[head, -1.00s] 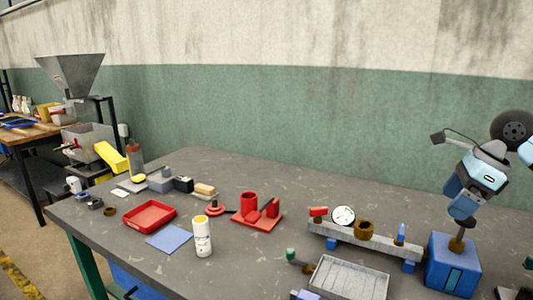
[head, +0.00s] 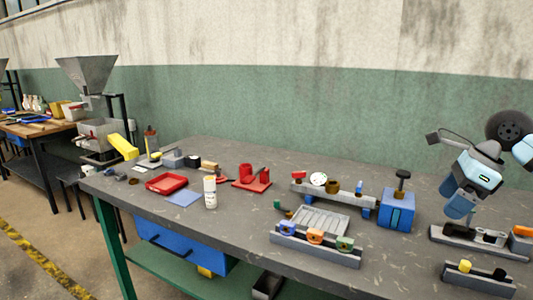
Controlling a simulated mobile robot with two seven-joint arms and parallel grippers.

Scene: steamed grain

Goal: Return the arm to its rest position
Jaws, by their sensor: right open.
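My right gripper (head: 459,207) comes in from the right edge on my right arm (head: 486,162). It is white and blue with blue fingers pointing down. It is open, and nothing shows between the fingers. In the picture it lies right of the blue block (head: 397,210) with a black knob (head: 402,174) on a post, and apart from it. A dark grey holder with metal parts (head: 480,240) shows just below the fingers. The height of the gripper above the table is hard to tell. My left gripper is not in view.
The grey workbench (head: 230,222) holds a red tray (head: 167,184), a white bottle (head: 210,192), a red fixture (head: 252,178), a grey ribbed tray (head: 318,220) and a rack with coloured pieces (head: 315,247). A hopper machine (head: 88,75) stands at left. The bench's middle front is mostly clear.

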